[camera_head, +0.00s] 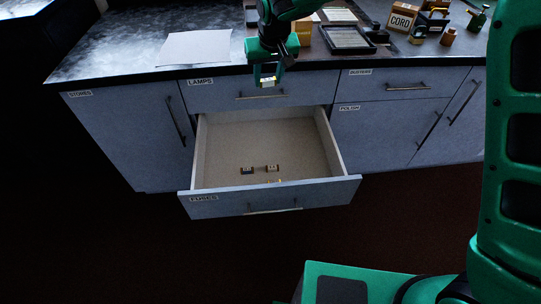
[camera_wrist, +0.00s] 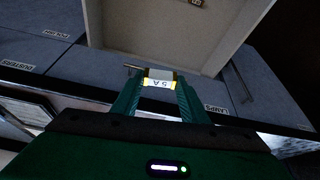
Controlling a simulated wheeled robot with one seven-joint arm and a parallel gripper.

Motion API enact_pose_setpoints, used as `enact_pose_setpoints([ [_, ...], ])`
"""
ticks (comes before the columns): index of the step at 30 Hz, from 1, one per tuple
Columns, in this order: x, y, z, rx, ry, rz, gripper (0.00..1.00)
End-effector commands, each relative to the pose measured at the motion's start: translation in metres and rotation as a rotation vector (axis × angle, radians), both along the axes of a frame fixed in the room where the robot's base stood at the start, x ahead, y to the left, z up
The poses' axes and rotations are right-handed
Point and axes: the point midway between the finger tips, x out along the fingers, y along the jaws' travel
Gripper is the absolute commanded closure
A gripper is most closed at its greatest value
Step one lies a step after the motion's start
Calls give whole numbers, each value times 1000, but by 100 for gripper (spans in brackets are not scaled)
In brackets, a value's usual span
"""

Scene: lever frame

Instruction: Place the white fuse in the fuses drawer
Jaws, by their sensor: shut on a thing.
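The white fuse (camera_wrist: 159,81), marked "5 A", is between the fingertips of my gripper (camera_wrist: 158,84) in the wrist view. In the head view my gripper (camera_head: 267,78) is shut on the fuse (camera_head: 267,82) and points down, in front of the counter's edge and near the back of the open drawer in the picture. The drawer labelled FUSES (camera_head: 325,187) is pulled well out. Inside it lie two small dark pieces (camera_head: 247,171) with pale labels. A small yellowish thing shows near its front wall, too small to tell.
The LAMPS drawer (camera_head: 217,95) above is shut. The counter holds a white sheet (camera_head: 194,48), a dark tray (camera_head: 347,38), a CORD box (camera_head: 402,18) and several small things. Most of the open drawer's floor is bare. My green body parts show at right.

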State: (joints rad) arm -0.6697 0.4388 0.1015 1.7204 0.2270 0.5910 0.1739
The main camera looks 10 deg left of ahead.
Motion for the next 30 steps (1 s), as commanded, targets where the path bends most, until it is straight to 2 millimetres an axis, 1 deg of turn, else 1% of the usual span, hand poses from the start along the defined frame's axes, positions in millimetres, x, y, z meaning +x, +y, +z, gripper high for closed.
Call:
enact_pose_setpoints([
  [1,10,-1,-30,-5,7,-14,85],
  [2,16,-2,-44,-5,7,-22,85],
  [3,23,-3,-63,-4,8,-34,85],
  [5,32,-5,-93,-4,8,-49,85],
  [6,38,-7,-113,-3,8,-58,85],
  [8,45,-11,-142,-2,8,-74,85],
  [9,49,-13,-160,-1,9,-83,85],
  [12,56,-20,-200,2,9,-103,85],
  [15,60,-25,-228,6,7,-118,85],
  [18,62,-29,-247,9,6,-128,85],
  [23,58,-37,-262,9,6,-133,85],
  [26,48,-49,-271,8,6,-133,85],
  [30,29,-70,-288,7,7,-133,85],
])
